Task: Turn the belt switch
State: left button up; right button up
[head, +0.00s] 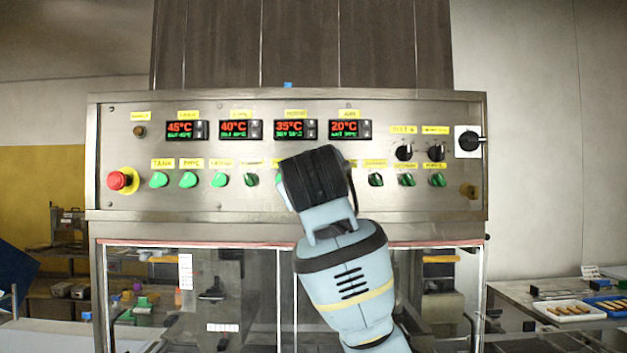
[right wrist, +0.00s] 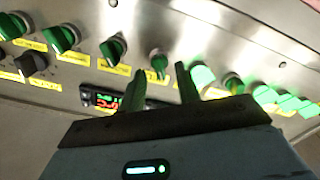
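A row of green rotary switches runs along the steel control panel (head: 130,205) in the head view. One green switch (right wrist: 158,64) shows in the right wrist view between and just beyond my right gripper's fingertips (right wrist: 160,72). The fingers are apart, on either side of it; I cannot tell whether they touch it. In the head view my right wrist's black end hides that switch and its label. The small labels are too blurred to tell which switch is the belt switch. My left gripper is not in view.
Neighbouring green switches (head: 376,179) sit close on both sides. A red emergency button (head: 117,180) is at the panel's left, and a black rotary switch (head: 469,141) at its right. Temperature displays (head: 240,129) are above. Trays (head: 570,311) lie on a bench at right.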

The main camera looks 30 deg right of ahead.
jog(key=shift+w+d, duration=0.3)
jog(key=shift+w, duration=0.2)
grip_shut()
jog(key=shift+m, duration=0.5)
jog(key=m, duration=1.1)
dwell(0.3)
grip_release()
jog(key=shift+s, duration=0.1)
